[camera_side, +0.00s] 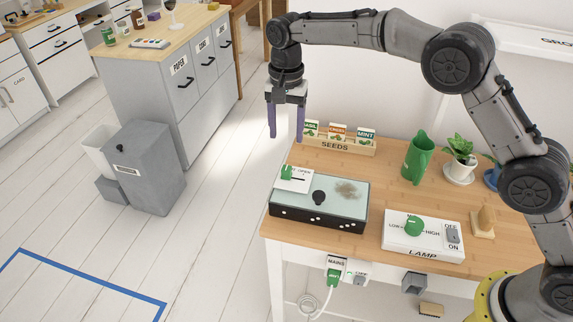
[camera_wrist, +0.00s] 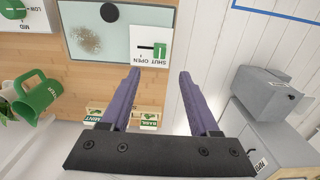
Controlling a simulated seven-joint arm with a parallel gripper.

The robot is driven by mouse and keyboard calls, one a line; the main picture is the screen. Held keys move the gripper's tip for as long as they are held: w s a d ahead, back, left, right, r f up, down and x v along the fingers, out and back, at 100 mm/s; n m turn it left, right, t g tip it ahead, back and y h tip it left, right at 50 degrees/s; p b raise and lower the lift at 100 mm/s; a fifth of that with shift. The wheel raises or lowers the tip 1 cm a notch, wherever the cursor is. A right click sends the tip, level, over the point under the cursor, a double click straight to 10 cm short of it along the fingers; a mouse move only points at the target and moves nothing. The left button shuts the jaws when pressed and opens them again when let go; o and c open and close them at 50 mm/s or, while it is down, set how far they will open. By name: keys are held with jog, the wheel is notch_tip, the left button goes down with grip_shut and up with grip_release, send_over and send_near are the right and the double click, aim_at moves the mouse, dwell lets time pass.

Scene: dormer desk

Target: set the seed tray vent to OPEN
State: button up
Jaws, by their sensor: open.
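The seed tray (camera_side: 318,216) is a dark box with a pale clear lid, at the left front of the desk. A white vent plate (camera_side: 297,186) lies on its left back corner, with a slot and an OPEN label on the right. The green vent slider (camera_side: 286,172) stands at the slot's left end, away from OPEN. In the wrist view the slider (camera_wrist: 158,50) is at the plate's right side. My gripper (camera_side: 286,137) is open and empty, pointing down, above the slider and apart from it. Its purple fingers (camera_wrist: 160,72) show beside the plate in the wrist view.
A black knob (camera_side: 319,197) sits on the tray lid. Behind is a SEEDS rack (camera_side: 340,145) with packets; right are a green jug (camera_side: 418,158) and a lamp panel (camera_side: 423,238) with a green dial. The desk's left edge is close to the tray.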

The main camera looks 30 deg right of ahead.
aim_at(286, 168)
notch_tip(286, 168, down, 11)
jog(key=shift+f, duration=0.15)
dwell(0.4)
grip_shut()
dwell(1.2)
